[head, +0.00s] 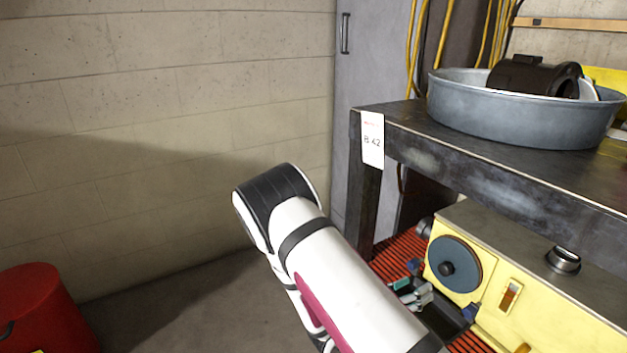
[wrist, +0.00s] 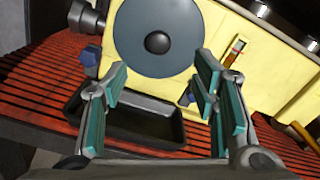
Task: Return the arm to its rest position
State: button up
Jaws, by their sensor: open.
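My gripper (wrist: 162,88) is open, with its teal-padded fingers apart and nothing between them in the wrist view. In the head view my gripper (head: 411,293) shows small beyond my white arm, low in front of a yellow machine (head: 540,310). The machine has a round grey-blue disc (head: 452,265), which also shows straight ahead of the fingers in the wrist view (wrist: 140,30). A black tray (wrist: 130,122) lies below the fingers, and its visible part looks empty.
A red slatted shelf (wrist: 40,85) carries the machine and tray. Above it is a dark bench top (head: 480,155) with a tag (head: 372,138) and a grey basin (head: 500,115) holding a dark motor (head: 530,75). A red bin (head: 40,310) stands at left; floor between is clear.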

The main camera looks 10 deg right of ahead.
jog(key=s+r+m+g+y, duration=0.3)
jog(key=s+r+m+g, duration=0.2)
jog(key=s+r+m, duration=0.4)
jog(key=s+r+m+g+y, duration=0.2)
jog(key=s+r+m+g, duration=0.5)
jog(key=r, duration=0.4)
jog(key=s+a+r+m+t+y, duration=0.3)
jog(key=s+a+m+y, duration=0.35)
jog(key=s, duration=0.25)
jog(key=s+a+r+m+t+y, duration=0.35)
jog(key=s+a+m+y, duration=0.2)
jog(key=s+a, duration=0.3)
notch_tip(320, 180, up, 35)
jog(key=d+n+t+p, duration=0.1)
jog(key=t+p, duration=0.2)
jog(key=p, duration=2.9)
jog(key=shift+s+f+n+p, duration=0.2)
jog(key=shift+s+n+p, duration=0.1)
jog(key=shift+s+p, duration=0.05)
jog(key=shift+d+t, duration=0.1)
jog(key=shift+t, duration=0.15)
